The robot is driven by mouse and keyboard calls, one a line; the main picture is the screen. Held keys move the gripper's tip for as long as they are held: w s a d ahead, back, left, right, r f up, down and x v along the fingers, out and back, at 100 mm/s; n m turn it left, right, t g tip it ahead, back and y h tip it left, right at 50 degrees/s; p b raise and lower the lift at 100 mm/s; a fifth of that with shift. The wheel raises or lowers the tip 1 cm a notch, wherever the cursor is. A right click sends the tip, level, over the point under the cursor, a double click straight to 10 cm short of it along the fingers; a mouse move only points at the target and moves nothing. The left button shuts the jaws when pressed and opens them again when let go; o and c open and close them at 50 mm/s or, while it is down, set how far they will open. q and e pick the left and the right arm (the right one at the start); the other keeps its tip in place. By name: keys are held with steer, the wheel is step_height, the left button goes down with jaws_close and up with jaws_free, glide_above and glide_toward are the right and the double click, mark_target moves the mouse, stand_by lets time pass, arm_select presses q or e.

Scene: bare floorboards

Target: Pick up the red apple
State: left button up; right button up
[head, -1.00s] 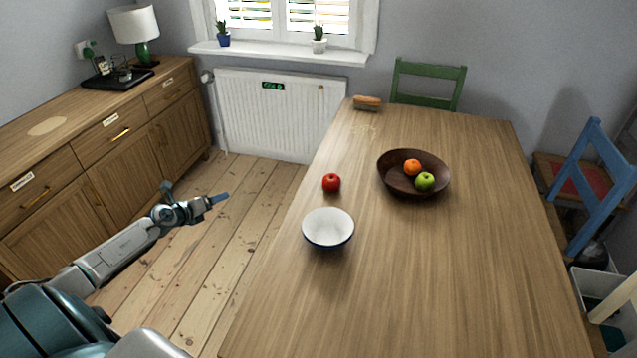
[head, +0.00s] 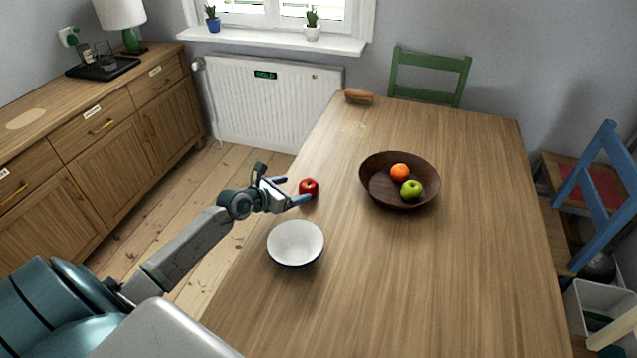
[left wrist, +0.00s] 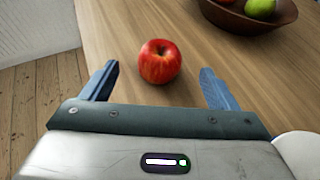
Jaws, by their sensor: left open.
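The red apple (head: 309,187) sits on the wooden table (head: 400,270) near its left edge, behind the white bowl. My left gripper (head: 291,190) is open, its blue fingertips pointing right and close to the apple. In the left wrist view the apple (left wrist: 160,61) lies just beyond the fingertips, roughly centred between the two fingers (left wrist: 160,84). Nothing is held. My right gripper does not show in either view.
The white bowl (head: 295,243) stands in front of the apple, near the left gripper. A dark wooden bowl (head: 372,190) holding an orange (head: 399,172) and a green apple (head: 411,189) stands to the right. The table's right side is clear.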

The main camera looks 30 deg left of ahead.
mark_target(304, 186)
arm_select(q)
steer(key=x, duration=0.4)
steer(key=shift+w+d+f, duration=0.1)
steer(key=shift+w+d, duration=0.05)
steer(key=shift+w, duration=0.1)
steer(key=shift+w+d+f, duration=0.2)
steer(key=shift+w+f, duration=0.7)
steer(key=shift+w, duration=0.15)
steer(key=shift+x, duration=1.1)
steer(key=shift+w+f, duration=0.15)
steer(key=shift+c, duration=0.6)
steer(key=c, duration=1)
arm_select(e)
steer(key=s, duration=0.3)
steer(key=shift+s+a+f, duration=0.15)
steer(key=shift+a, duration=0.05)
